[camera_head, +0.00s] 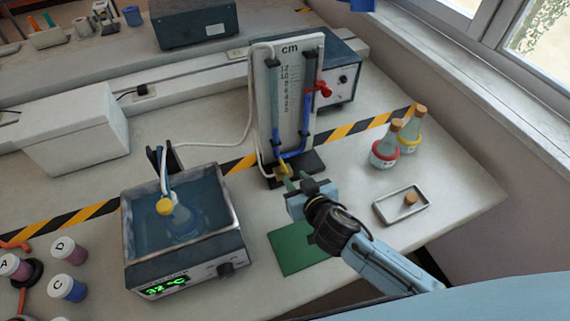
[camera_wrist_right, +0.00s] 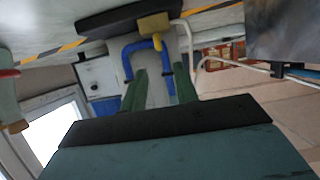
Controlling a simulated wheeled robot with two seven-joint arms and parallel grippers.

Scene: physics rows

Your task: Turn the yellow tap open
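The yellow tap (camera_head: 283,169) sits low on the front of the manometer board (camera_head: 287,95), near the board's dark foot. It also shows in the right wrist view (camera_wrist_right: 154,27), beside blue tubing. My right gripper (camera_head: 298,182) is just in front of the tap, slightly to its right. In the right wrist view its two green fingers (camera_wrist_right: 160,76) stand apart with nothing between them. The tap lies beyond the fingertips; I cannot tell whether they touch it. My left gripper is not in view.
A water bath (camera_head: 240,248) with a flask in it stands left of my right gripper. A green mat (camera_head: 296,247) lies below the gripper. A small tray (camera_head: 381,212) and two corked flasks (camera_head: 384,148) stand right. A red tap (camera_head: 323,89) is higher on the board.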

